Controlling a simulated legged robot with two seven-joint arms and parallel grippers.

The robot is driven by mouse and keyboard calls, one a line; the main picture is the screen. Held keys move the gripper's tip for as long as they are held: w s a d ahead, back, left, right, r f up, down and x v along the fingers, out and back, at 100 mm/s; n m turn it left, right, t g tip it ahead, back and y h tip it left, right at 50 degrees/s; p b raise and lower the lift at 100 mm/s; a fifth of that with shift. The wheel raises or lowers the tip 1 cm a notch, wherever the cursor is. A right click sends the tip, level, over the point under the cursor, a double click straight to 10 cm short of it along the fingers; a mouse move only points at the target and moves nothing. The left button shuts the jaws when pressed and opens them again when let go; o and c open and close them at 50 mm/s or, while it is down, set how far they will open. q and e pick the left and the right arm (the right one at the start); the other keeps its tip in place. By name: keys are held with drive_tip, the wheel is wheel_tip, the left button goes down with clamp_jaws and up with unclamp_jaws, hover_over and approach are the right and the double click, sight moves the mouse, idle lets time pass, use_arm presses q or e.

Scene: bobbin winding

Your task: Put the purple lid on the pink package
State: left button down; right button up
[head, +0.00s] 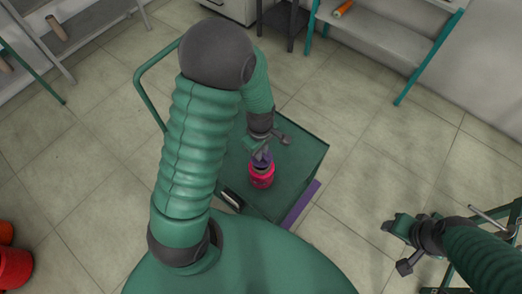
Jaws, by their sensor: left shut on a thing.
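The pink package (261,178) stands on the green top of a cart (300,150). My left gripper (262,152) reaches down from above and is shut on the purple lid (262,160), directly over the package's open-looking top. The fingers partly hide the lid. I cannot tell whether the lid touches the package. My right gripper (398,247) is open and empty, over the floor at the lower right, away from the cart.
The cart has a green tube handle (141,92) at its left and a purple strip (301,205) along its lower right edge. Red containers (14,268) stand at the lower left. Shelves and a bench (385,35) line the back. Floor right of the cart is clear.

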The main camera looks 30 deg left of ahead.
idle(0.5)
use_arm(q)
drive_tip(key=shift+f+b, duration=1.3)
drive_tip(key=shift+f, duration=0.75)
drive_tip(key=c, duration=1.4)
unclamp_jaws()
wheel_tip(320, 180, up, 17)
drive_tip(key=p, duration=0.2)
drive_tip(key=shift+f+p, duration=0.1)
drive_tip(key=shift+p, duration=0.2)
